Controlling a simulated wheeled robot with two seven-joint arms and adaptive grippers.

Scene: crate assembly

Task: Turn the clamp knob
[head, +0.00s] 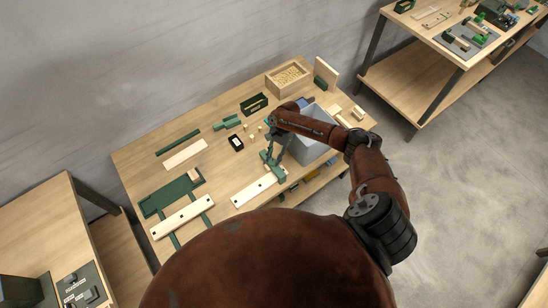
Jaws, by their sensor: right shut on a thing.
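A green clamp (278,172) stands at the front edge of the wooden table, beside the right end of a pale board with dark holes (252,191). My right gripper (273,154) reaches down onto the clamp's upper part. It is shut on the clamp knob, which the fingers mostly hide. How far the knob is turned cannot be told at this size. My left gripper is not in view.
A grey bin (308,150) stands close to the right of the gripper, under my forearm. A second pale board (182,217) lies on a green fixture (158,203) at left. Small blocks, a black box (236,143) and a wooden tray (289,77) lie farther back.

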